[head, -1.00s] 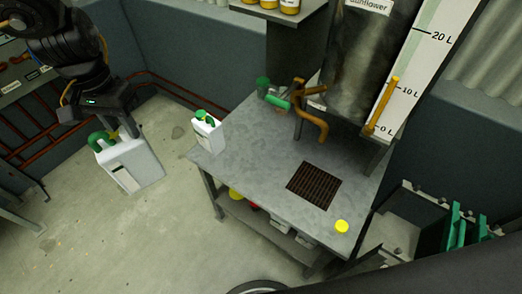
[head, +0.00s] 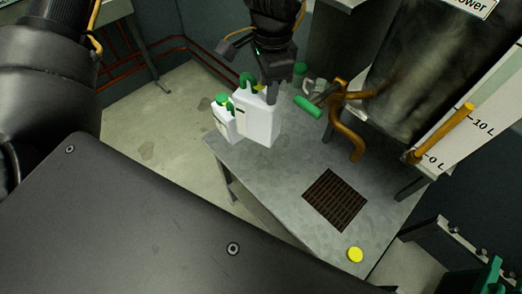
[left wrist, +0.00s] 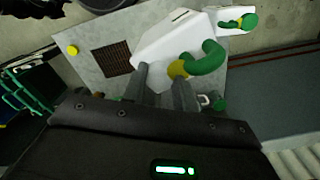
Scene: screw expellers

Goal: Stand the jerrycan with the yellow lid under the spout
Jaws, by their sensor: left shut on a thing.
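My left gripper (head: 272,88) is shut on a white jerrycan (head: 260,122) with a green handle and a yellow lid, held over the far left end of the metal table (head: 285,170). In the left wrist view this jerrycan (left wrist: 165,42) is in front of my left gripper (left wrist: 161,82), its yellow lid (left wrist: 177,69) beside the fingers. Whether its base touches the table cannot be told. The orange spout (head: 352,142) hangs from the steel tank to the right, above the dark grille (head: 337,200). My right gripper is not in view.
A smaller white jerrycan with a green lid (head: 221,119) stands on the table's left edge, partly behind the held one. A loose yellow disc (head: 355,254) lies near the front corner. The tabletop around the grille is clear.

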